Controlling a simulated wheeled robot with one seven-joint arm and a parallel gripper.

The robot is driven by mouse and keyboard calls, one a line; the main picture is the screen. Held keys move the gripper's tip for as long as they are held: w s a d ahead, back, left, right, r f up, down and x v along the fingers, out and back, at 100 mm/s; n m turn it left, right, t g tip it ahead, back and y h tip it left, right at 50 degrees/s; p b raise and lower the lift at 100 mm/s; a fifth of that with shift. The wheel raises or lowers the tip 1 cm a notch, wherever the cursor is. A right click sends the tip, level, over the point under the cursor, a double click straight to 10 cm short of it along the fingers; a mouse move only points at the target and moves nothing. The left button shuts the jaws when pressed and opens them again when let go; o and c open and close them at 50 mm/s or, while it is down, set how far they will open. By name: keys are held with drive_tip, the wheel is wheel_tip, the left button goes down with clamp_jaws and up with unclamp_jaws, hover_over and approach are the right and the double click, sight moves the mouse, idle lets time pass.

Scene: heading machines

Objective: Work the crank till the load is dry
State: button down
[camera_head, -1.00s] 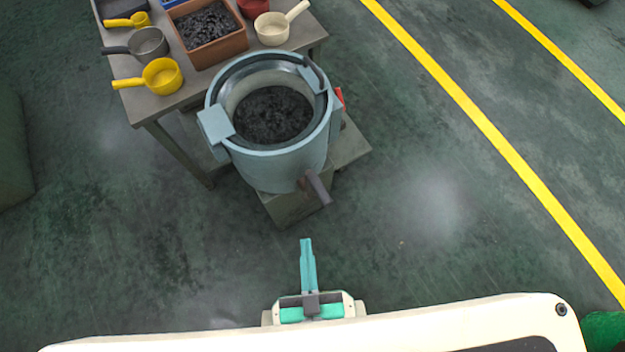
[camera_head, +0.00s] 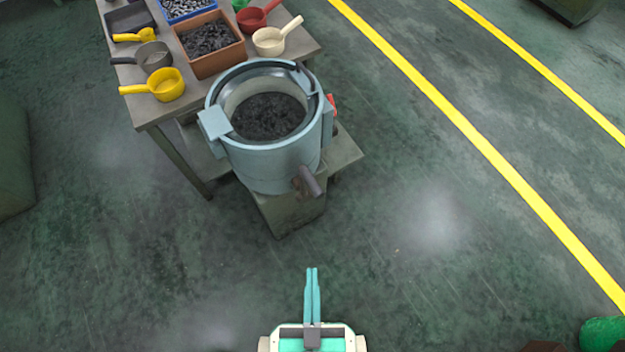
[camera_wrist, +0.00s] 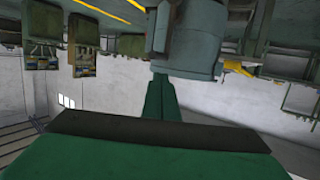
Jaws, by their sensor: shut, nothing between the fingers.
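The spinner, a round blue-grey drum (camera_head: 262,165) on a stand, is open at the top. A dark granular load (camera_head: 268,116) lies inside it. The crank handle (camera_head: 313,182), a dark grip, sticks out from the drum's lower front side. My gripper (camera_head: 312,270) is shut and empty, in front of the drum and apart from the crank. In the wrist view my shut fingers (camera_wrist: 160,80) point toward a grey-blue cylindrical body (camera_wrist: 186,45), which appears to be the drum. Whether the load is wet or dry I cannot tell.
A table (camera_head: 145,105) behind the drum at left holds a yellow scoop (camera_head: 166,84), a cream scoop (camera_head: 270,41), a red scoop (camera_head: 252,17) and a brown bin (camera_head: 207,64) of dark pieces. Open floor (camera_head: 430,240) lies to the right, with yellow lines (camera_head: 470,135) beyond.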

idle(0.3)
drive_tip(key=c, duration=1.8)
unclamp_jaws()
drive_tip(key=shift+w+f, duration=0.1)
drive_tip(key=shift+f, duration=0.05)
drive_tip(key=o, duration=0.3)
drive_tip(key=shift+w+d+f+n+y, duration=0.2)
drive_tip(key=shift+f+n+y, duration=0.1)
drive_tip(key=shift+n, duration=0.1)
drive_tip(key=n+y, duration=0.7)
drive_tip(key=y, duration=0.1)
approach(308, 177)
drive_tip(key=shift+n, duration=0.3)
drive_tip(key=x, duration=0.3)
drive_tip(key=f+x, duration=0.1)
drive_tip(key=x, duration=0.7)
drive_tip(key=shift+d+f, duration=0.2)
drive_tip(key=shift+f, duration=0.1)
drive_tip(key=shift+d, duration=0.15)
drive_tip(key=shift+s, duration=0.1)
drive_tip(key=shift+c, duration=0.8)
clamp_jaws()
